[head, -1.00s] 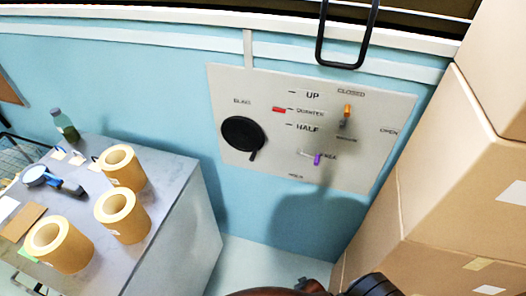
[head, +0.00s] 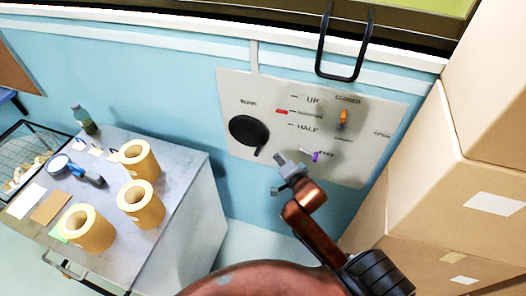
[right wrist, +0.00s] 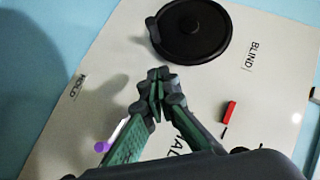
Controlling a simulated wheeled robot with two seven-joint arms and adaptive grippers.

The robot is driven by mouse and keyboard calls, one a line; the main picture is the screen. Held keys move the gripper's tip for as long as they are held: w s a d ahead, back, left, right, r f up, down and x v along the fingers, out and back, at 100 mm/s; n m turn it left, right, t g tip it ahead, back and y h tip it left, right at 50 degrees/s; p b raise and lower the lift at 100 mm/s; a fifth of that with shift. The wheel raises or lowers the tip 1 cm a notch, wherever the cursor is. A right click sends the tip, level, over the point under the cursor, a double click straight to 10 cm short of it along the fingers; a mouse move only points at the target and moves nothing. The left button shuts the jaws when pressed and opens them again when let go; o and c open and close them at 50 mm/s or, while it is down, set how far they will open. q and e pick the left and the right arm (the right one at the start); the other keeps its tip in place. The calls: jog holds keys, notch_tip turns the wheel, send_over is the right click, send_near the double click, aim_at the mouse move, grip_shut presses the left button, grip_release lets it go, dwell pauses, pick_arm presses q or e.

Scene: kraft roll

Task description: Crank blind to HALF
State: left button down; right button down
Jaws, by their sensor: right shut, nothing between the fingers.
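The pale control panel (head: 235,92) is on the blue wall. Its black round crank (head: 246,129), labelled BLIND, has a small handle (head: 260,152) at its lower edge. The red marker (head: 282,112) is level with QUARTER, above the HALF line (head: 308,128). My right gripper (head: 279,160) is in front of the panel, below and right of the crank. In the right wrist view its fingertips (right wrist: 157,80) are together and empty, apart from the crank disc (right wrist: 190,30). The red marker (right wrist: 229,111) also shows there. My left gripper is not in view.
A purple-tipped lever (head: 316,156) and an orange knob (head: 343,118) sit on the panel's right side. Stacked cartons (head: 425,185) stand close on the right. A grey-topped cabinet (head: 180,170) with several kraft rolls stands on the left. A black loop handle (head: 323,45) hangs above the panel.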

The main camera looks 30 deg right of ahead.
send_near(260, 149)
jog(key=w+d, duration=0.2)
jog(key=d, duration=0.1)
jog(key=shift+w+a+f+p, duration=0.25)
jog(key=shift+w+a+f, duration=0.2)
jog(key=shift+w+f, duration=0.3)
jog(key=shift+w+a+f+p, duration=0.2)
jog(key=shift+w+a+f, duration=0.3)
jog(key=shift+w, duration=0.35)
